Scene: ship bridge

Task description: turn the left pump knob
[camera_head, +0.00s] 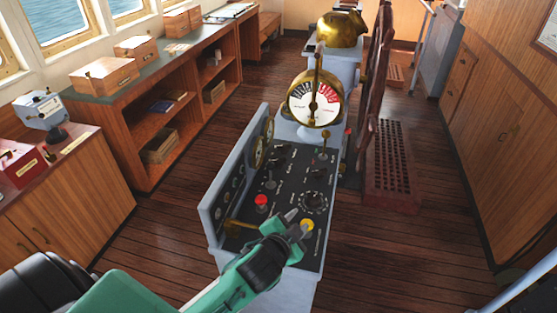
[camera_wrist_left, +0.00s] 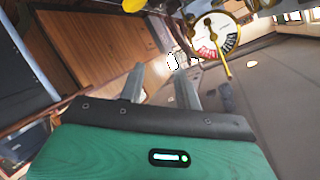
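A grey control console with a dark panel (camera_head: 248,233) stands in the middle of the head view. Its panel carries black knobs, including one at the upper left (camera_head: 280,152), one on the right (camera_head: 318,173) and a larger one with a marked ring (camera_head: 314,202). The labels are too small to read, so I cannot tell which is the left pump knob. My left gripper (camera_head: 297,221) is over the panel's near right part, beside a yellow button (camera_head: 306,225). In the left wrist view its two fingers (camera_wrist_left: 159,72) are apart with nothing between them. My right gripper is out of view.
A red button (camera_head: 261,203) and small levers (camera_head: 323,155) rise from the panel. A brass telegraph with a round dial (camera_head: 315,102) stands behind it. Wooden cabinets (camera_head: 70,190) line the left side. Open plank floor (camera_head: 400,255) lies to the right.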

